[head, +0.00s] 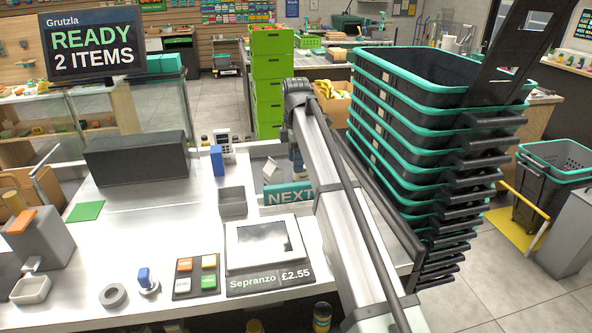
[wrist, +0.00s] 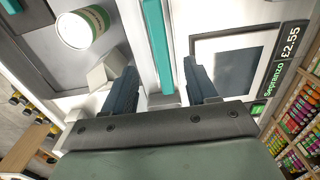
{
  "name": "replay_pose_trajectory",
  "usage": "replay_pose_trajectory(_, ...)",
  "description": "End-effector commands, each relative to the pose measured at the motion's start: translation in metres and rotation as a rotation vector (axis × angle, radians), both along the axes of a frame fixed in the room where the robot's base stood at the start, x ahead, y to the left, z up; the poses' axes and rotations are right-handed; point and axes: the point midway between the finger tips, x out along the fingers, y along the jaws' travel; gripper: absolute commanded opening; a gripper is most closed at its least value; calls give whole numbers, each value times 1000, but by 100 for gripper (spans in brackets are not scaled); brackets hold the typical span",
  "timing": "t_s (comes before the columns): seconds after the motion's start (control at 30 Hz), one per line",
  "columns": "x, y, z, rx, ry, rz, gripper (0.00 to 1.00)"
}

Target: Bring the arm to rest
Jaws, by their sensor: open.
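My gripper (wrist: 161,88) is open in the wrist view, its two dark blue fingers apart. A teal bar shows between the fingers; I cannot tell how far below them it lies. The bar is a teal divider marked NEXT (head: 288,195). A pale block (wrist: 103,72) shows beside the left finger, apparently not held. A white and green tub (wrist: 82,27) lies further up left.
A scale with a grey screen (head: 263,243) reads Sepranzo £2.55. A tall stack of black and teal baskets (head: 420,130) stands close right of my arm. A dark box (head: 137,158), a grey bin (head: 232,202) and coloured buttons (head: 196,277) are on the counter. A monitor (head: 92,44) reads READY 2 ITEMS.

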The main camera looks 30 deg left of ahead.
Motion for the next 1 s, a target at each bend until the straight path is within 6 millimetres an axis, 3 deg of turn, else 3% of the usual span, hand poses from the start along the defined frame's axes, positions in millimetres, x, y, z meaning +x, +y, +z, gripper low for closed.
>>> replay_pose_trajectory(0.2,0,0,10,0,0,0,57)
replay_pose_trajectory(0.77,0,-5,9,1,1,-6,57)
replay_pose_trajectory(0.87,3,-28,10,7,3,-35,57)
replay_pose_trajectory(1.0,7,-92,11,25,11,-121,57)
